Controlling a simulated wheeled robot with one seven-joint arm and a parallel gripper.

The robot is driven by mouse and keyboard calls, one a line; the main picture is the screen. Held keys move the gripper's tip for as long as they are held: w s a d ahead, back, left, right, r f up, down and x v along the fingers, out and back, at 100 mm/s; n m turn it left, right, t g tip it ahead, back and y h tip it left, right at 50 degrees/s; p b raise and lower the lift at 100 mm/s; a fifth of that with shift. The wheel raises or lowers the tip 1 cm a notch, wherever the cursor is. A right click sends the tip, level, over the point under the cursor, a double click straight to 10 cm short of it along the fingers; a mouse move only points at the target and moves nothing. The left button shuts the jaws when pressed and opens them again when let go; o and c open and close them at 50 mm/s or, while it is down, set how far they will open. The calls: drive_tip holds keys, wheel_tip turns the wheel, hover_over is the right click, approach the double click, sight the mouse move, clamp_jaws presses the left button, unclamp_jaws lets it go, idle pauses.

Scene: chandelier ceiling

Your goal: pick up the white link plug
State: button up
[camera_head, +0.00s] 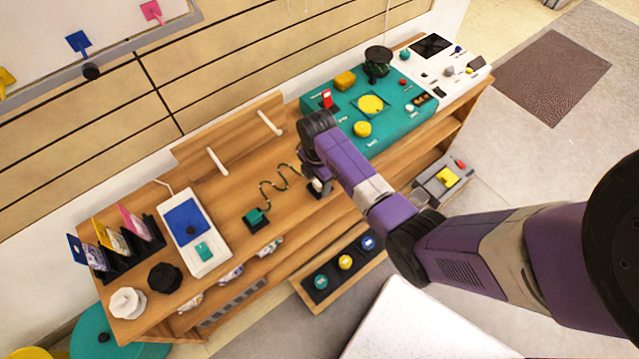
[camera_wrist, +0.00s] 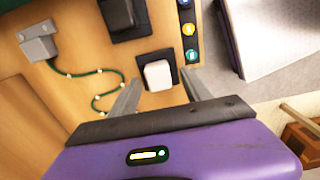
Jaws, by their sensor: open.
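The white link plug (camera_wrist: 158,75) is a small white block with rounded edges. It sits on a black square base (camera_wrist: 160,56) on the wooden bench. My gripper (camera_wrist: 163,80) is open, with one finger on each side of the plug in the wrist view. Nothing is held. I cannot tell exactly how far the fingertips are above the plug. In the head view my wrist and gripper cover most of this spot.
A dark plug (camera_wrist: 118,14) on its own black base stands close by. A grey block (camera_wrist: 38,45) has a green cord (camera_wrist: 105,75) running beside my left finger. A teal plug (camera_head: 256,216) is on the bench. Round buttons (camera_head: 345,262) line the lower shelf.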

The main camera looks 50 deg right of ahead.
sight(318, 183)
drive_tip(key=shift+f, duration=0.35)
drive_tip(key=shift+c, duration=0.5)
clamp_jaws()
drive_tip(key=shift+r, duration=0.1)
wheel_tip(318, 183, up, 20)
drive_tip(key=p, duration=0.4)
drive_tip(key=shift+w+r, duration=0.1)
drive_tip(key=shift+r, duration=0.15)
